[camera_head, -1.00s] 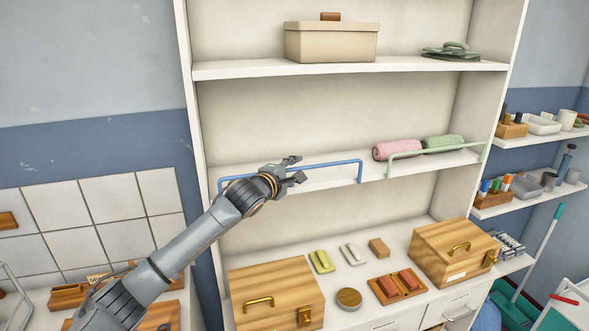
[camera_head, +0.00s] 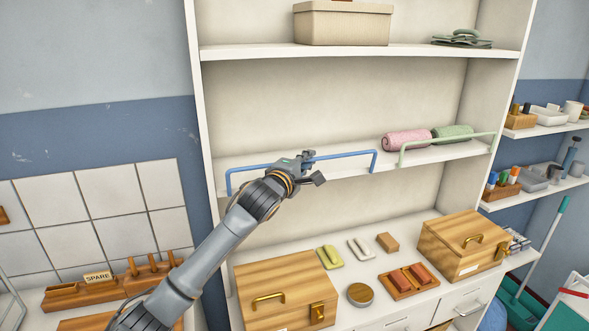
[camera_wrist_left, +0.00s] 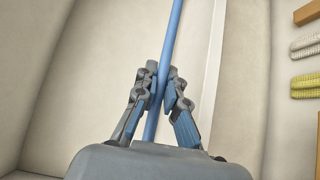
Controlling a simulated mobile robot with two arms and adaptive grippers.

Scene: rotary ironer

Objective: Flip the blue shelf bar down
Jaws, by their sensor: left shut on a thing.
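The blue shelf bar (camera_head: 345,155) stands upright along the front edge of the middle shelf, on its left half. My left gripper (camera_head: 308,163) is at the middle of the bar. In the left wrist view the bar (camera_wrist_left: 174,35) runs between the two fingers of my left gripper (camera_wrist_left: 160,88), which are closed on it. Part of the bar is hidden behind the gripper in the head view. My right gripper is not in view.
A green bar (camera_head: 445,142) stands on the same shelf's right half, with a pink roll (camera_head: 406,141) and a green roll (camera_head: 453,132) behind it. Wooden boxes (camera_head: 285,290) stand on the counter below. The shelf behind the blue bar is empty.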

